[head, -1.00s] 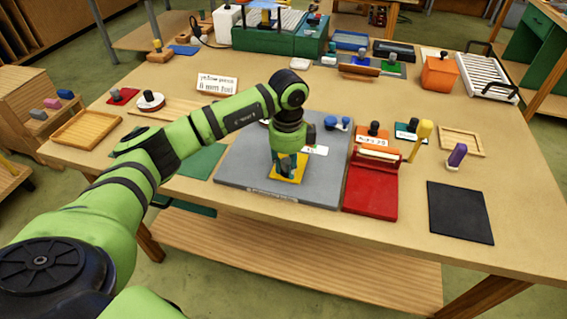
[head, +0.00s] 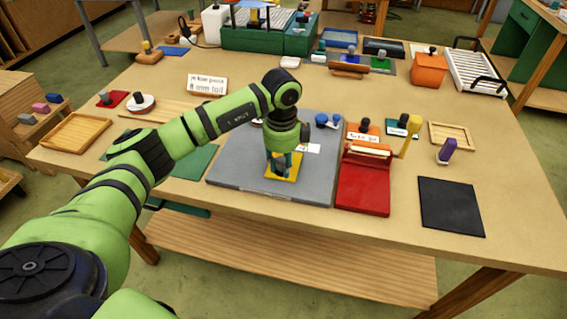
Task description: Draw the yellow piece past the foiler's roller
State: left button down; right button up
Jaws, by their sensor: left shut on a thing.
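The yellow piece (head: 293,171) is a flat yellow sheet at the front middle of the grey board. My left gripper (head: 279,172) points down over it and is shut on it. The fingers cover much of the piece and hide the grip point. I cannot tell whether the piece touches the board. My right gripper is out of view.
The grey board (head: 235,171) fills the table middle. A black mat (head: 451,206) and a purple-handled tool (head: 446,150) are right of the foiler. The table's front edge is near.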

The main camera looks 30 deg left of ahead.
aim_at(265, 175)
pick_arm(q)
jog(key=shift+s+a, duration=0.15)
jog(key=shift+a, duration=0.7)
jog(key=shift+a, duration=0.15)
jog(key=shift+s+a, duration=0.15)
jog(key=shift+a, duration=0.2)
jog(key=shift+a, duration=0.15)
jog(key=shift+s+a, duration=0.15)
jog(key=shift+a, duration=0.2)
jog(key=shift+s+d+p, duration=0.15)
jog(key=shift+s+p, duration=0.2)
jog(key=shift+s, duration=0.2)
jog(key=shift+s+d+p, duration=0.15)
jog(key=shift+s+p, duration=0.2)
jog(key=shift+s, duration=0.2)
jog(key=shift+s+d+r+p, duration=0.1)
jog(key=shift+s+r+p, duration=0.2)
jog(key=shift+r+p, duration=0.55)
jog(key=shift+s+d+r+p, duration=0.15)
jog(key=shift+s+r+p, duration=0.4)
jog(key=shift+r+p, duration=0.3)
jog(key=shift+s+d+r+p, duration=0.1)
jog(key=shift+s+r+p, duration=0.45)
jog(key=shift+r+p, duration=0.25)
